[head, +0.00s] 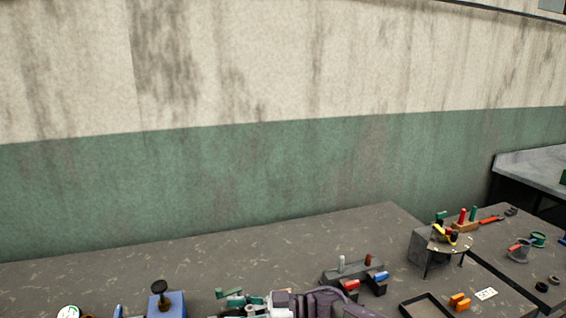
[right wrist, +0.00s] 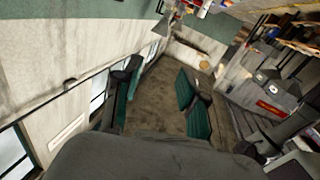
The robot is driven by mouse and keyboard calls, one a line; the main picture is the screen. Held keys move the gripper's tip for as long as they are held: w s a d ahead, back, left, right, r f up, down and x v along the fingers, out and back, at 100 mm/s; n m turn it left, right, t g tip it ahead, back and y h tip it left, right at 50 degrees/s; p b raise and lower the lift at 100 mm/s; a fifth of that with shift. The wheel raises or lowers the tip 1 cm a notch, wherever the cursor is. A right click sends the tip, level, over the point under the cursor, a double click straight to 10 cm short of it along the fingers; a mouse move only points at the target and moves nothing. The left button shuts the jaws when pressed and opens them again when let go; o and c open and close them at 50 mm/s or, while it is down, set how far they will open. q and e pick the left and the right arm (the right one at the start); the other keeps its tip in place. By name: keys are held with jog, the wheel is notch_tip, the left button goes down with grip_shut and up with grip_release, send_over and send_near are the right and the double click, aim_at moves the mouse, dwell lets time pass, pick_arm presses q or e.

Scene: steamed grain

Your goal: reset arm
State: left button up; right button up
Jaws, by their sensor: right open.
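My right gripper (right wrist: 158,88) is open in the right wrist view. Its two dark fingers with green pads stand apart, with nothing between them. In the head view, what looks like the same gripper (head: 236,302) shows at the bottom edge, with green fingers pointing left and a grey-purple body (head: 318,302) to the right. It is partly cut off by the frame. My left gripper is not in view.
A dark speckled bench (head: 200,258) runs along a stained wall. A blue block with a black knob (head: 173,304) stands at the bottom left. A dark tray (head: 426,306) and a small round stand (head: 450,243) are to the right. The bench's back middle is clear.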

jog(key=s+a+f+m+t+h, duration=0.25)
jog(key=s+a+m+t, duration=0.3)
jog(key=m+t, duration=0.5)
jog(key=s+d+f+m+h, duration=0.2)
jog(key=s+d+f+h, duration=0.15)
jog(key=d, duration=0.35)
jog(key=s+d+f+m+h, duration=0.2)
jog(key=d+h, duration=0.2)
jog(key=d, duration=0.2)
jog(key=s+d+f+m+h, duration=0.2)
jog(key=s+d+f+h, duration=0.1)
jog(key=d, duration=0.4)
jog(key=s+d+f+m+g+h, duration=0.15)
jog(key=s+d+g+h, duration=0.35)
jog(key=s+d, duration=1.2)
notch_tip(320, 180, down, 34)
jog(key=s+g+b, duration=0.2)
jog(key=b, duration=0.7)
jog(key=s+d+f+b, duration=0.1)
jog(key=s+f+b, duration=0.2)
jog(key=s+f, duration=0.5)
jog(key=s+d+f+g+b, duration=0.1)
jog(key=s+f+b, duration=0.3)
jog(key=s+f, duration=0.5)
notch_tip(320, 180, down, 8)
jog(key=shift+s+f+n, duration=0.15)
jog(key=shift+s+n, duration=0.05)
jog(key=shift+n, duration=0.2)
